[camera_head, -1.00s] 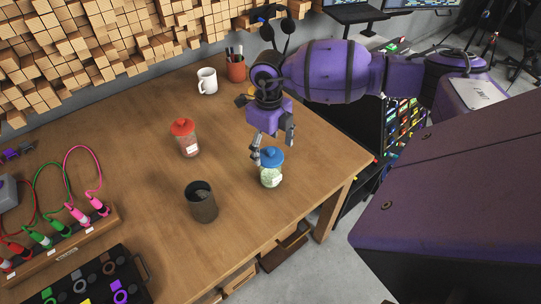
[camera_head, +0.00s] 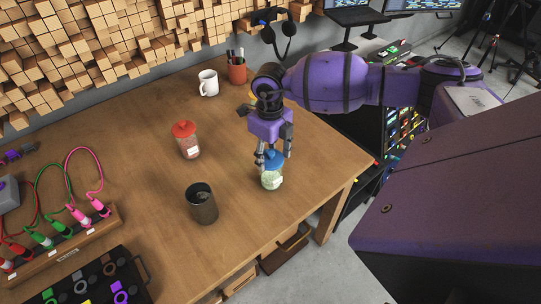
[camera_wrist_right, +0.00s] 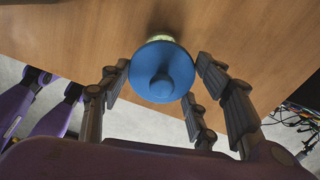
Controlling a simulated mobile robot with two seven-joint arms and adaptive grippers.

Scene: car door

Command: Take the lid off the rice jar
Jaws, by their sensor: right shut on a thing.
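A glass jar (camera_head: 271,181) with pale green-white contents and a white label stands upright near the table's right front edge. Its blue lid (camera_head: 274,164) sits on top, with no gap I can make out. In the right wrist view the round lid (camera_wrist_right: 162,72) and its knob are seen from above, with a sliver of the jar (camera_wrist_right: 160,38) behind. My right gripper (camera_head: 274,156) points down over the jar, its fingers on both sides of the lid, shut on it. The fingers partly hide the lid in the head view.
A red-lidded jar (camera_head: 187,143) and a dark cup (camera_head: 202,205) stand to the left. A white mug (camera_head: 208,84) and pen holder (camera_head: 237,70) are at the back. A cable rack (camera_head: 62,250) is at the left front. The table (camera_head: 140,195) between is clear.

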